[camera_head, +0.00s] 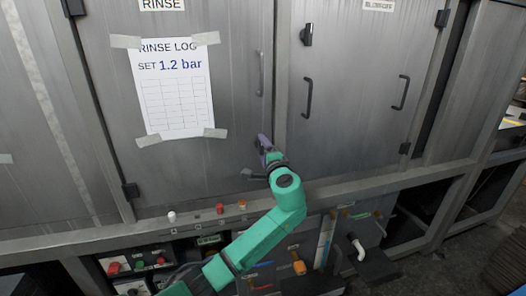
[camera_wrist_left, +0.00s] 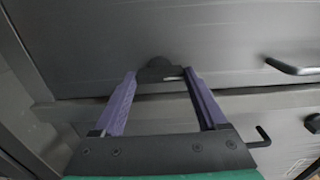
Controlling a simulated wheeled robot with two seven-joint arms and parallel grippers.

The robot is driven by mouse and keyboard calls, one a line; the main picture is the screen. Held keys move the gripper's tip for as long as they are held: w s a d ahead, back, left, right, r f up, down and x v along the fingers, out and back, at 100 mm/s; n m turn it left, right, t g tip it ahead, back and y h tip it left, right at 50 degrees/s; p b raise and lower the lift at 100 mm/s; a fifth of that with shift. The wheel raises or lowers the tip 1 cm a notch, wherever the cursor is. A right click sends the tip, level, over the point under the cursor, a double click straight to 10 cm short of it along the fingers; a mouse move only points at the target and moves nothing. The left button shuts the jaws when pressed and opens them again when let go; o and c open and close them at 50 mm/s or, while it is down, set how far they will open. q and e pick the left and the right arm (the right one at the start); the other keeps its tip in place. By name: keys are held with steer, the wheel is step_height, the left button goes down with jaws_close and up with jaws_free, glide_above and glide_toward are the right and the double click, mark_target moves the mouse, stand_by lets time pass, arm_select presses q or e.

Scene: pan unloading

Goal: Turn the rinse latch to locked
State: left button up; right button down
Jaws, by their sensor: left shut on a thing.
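The rinse latch (camera_wrist_left: 157,66) is a small dark knob on the grey door marked RINSE. In the left wrist view it sits between the two purple fingertips of my left gripper (camera_wrist_left: 159,75), which is shut on it. In the head view my left gripper (camera_head: 265,146) is at the lower right edge of the rinse door (camera_head: 232,120). There the gripper hides most of the latch, so its angle is hard to tell. My right gripper is not in view.
A vertical handle (camera_head: 261,74) is above my gripper on the rinse door. To the right, the BLOWOFF door has another dark latch (camera_head: 307,34) and handles. A paper rinse log (camera_head: 175,88) is taped left. A ledge with colored buttons (camera_head: 220,208) runs below.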

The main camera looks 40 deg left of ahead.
arm_select(q)
steer(key=o, duration=1.3)
steer(key=b+v, duration=0.1)
steer(key=v, duration=1.3)
steer(key=shift+d, duration=0.25)
steer(key=shift+s, duration=0.15)
